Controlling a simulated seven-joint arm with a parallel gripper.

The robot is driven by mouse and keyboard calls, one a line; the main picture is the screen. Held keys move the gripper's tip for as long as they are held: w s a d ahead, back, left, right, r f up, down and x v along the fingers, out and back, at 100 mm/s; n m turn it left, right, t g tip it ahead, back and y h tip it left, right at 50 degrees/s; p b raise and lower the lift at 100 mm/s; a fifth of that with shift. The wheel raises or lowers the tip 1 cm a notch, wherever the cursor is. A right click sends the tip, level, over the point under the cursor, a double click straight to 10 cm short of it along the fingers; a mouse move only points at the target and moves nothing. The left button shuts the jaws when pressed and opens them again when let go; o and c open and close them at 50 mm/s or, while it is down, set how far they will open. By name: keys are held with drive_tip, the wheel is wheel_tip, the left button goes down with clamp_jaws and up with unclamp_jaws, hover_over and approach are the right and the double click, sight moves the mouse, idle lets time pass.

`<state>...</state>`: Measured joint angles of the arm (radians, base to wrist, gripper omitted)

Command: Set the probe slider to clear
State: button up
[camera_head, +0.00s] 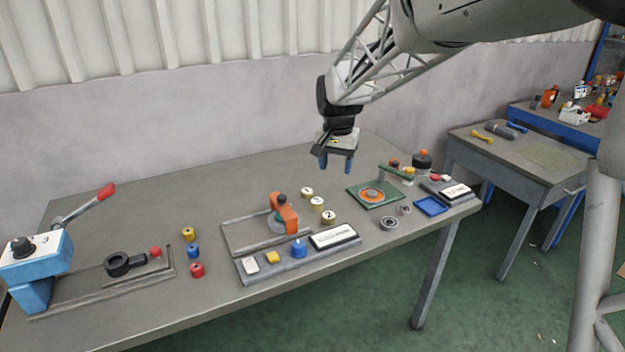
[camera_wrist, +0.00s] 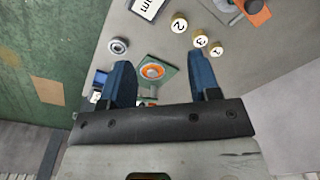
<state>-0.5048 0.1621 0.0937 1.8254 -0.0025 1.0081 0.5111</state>
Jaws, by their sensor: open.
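No part carries a readable "probe" or "clear" label, so I cannot tell for certain which is the probe slider. An orange upright block (camera_head: 284,212) with a dark knob stands on a grey railed frame (camera_head: 238,247) at mid-table, by a pale disc. A green plate (camera_head: 360,201) with an orange ring (camera_head: 373,195) lies to its right, with a green bar (camera_head: 396,174) behind; the plate also shows in the wrist view (camera_wrist: 168,88). My gripper (camera_head: 336,166) is open and empty, well above the table, behind and left of the green plate. Its blue fingers show in the wrist view (camera_wrist: 161,64).
A panel (camera_head: 290,266) with white, yellow and blue controls lies at the front edge. Several numbered yellow-rimmed discs (camera_head: 316,204) stand between frame and plate. Metal rings (camera_head: 389,223) and a blue tray (camera_head: 431,206) are at right. A blue lever box (camera_head: 33,256) is at left.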

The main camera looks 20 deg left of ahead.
hover_over(281, 195)
drive_tip(key=shift+g, duration=0.3)
wheel_tip(281, 195, down, 8)
drive_tip(key=shift+s+d+f, duration=0.1)
drive_tip(key=shift+f, duration=3.9)
clamp_jaws()
